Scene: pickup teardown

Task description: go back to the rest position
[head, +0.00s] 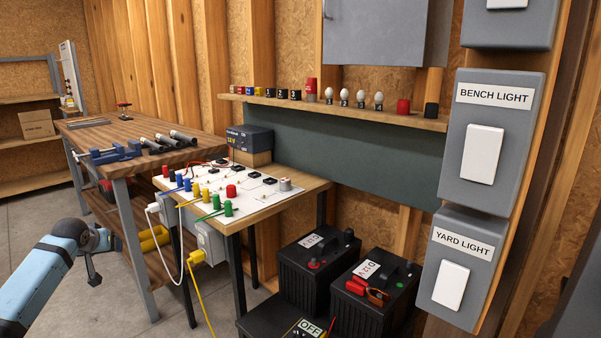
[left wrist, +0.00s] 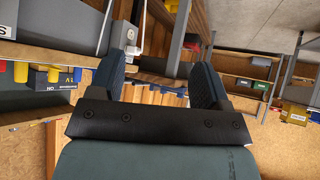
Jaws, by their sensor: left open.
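My left arm (head: 48,268) comes in at the lower left of the head view, over the floor in front of the wooden workbench. Its dark end points toward the bench legs. In the left wrist view my left gripper (left wrist: 160,68) has its two dark fingers well apart, with nothing held between them. The workbench and shelves behind appear tilted there. My right gripper shows in neither view.
The workbench (head: 93,136) and a small table with a white wired board (head: 205,190) stand ahead. Black batteries (head: 316,262) sit on the floor. Switch boxes labelled BENCH LIGHT (head: 492,135) and YARD LIGHT (head: 461,262) are at right. Floor at lower left is clear.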

